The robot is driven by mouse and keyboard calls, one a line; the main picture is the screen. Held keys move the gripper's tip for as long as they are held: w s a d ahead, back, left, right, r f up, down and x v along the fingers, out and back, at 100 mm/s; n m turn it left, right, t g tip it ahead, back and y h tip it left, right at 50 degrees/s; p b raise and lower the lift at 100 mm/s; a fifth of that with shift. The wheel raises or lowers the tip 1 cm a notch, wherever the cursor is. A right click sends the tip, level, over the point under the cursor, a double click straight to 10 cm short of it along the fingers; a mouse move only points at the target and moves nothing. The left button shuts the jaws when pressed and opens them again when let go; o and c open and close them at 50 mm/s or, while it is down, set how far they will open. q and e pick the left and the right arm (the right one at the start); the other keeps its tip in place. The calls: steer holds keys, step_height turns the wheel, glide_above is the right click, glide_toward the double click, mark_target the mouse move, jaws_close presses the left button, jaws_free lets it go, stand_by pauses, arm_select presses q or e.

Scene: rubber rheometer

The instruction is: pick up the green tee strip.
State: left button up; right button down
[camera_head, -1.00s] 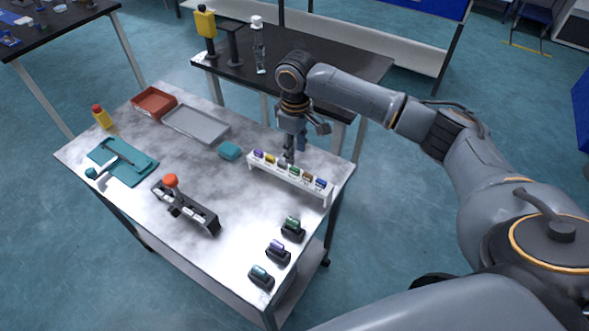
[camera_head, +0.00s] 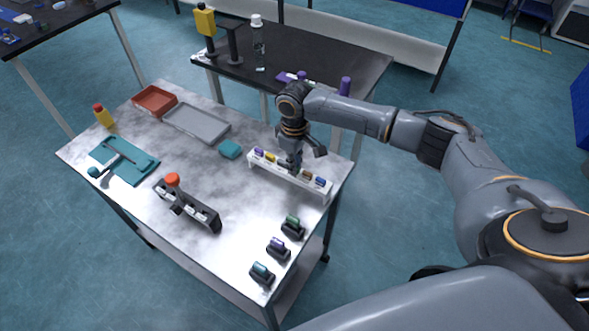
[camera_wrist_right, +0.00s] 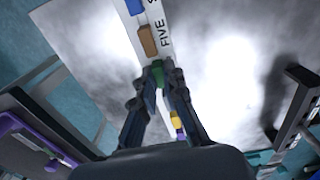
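A white rack (camera_head: 262,172) with a row of small coloured strips stands near the back right edge of the table. My right gripper (camera_head: 292,169) points down over the middle of this row. In the right wrist view, a green strip (camera_wrist_right: 158,76) sits between the tips of my right gripper (camera_wrist_right: 159,70), one finger close on each side. The fingers hide most of it, and I cannot tell whether they press on it. An orange-brown strip (camera_wrist_right: 147,40) and a blue one (camera_wrist_right: 134,6) sit beside it along the rack. My left gripper is not in view.
Several small dark holders with coloured pieces, one green (camera_head: 292,223), stand at the front right. A dark fixture with an orange knob (camera_head: 173,180), a teal block (camera_head: 230,148), a grey tray (camera_head: 188,132) and a red tray (camera_head: 154,101) share the table. Its middle is clear.

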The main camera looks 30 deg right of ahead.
stand_by(0.3)
step_height(320, 180, up, 10)
steer(key=b, duration=0.1)
stand_by(0.4)
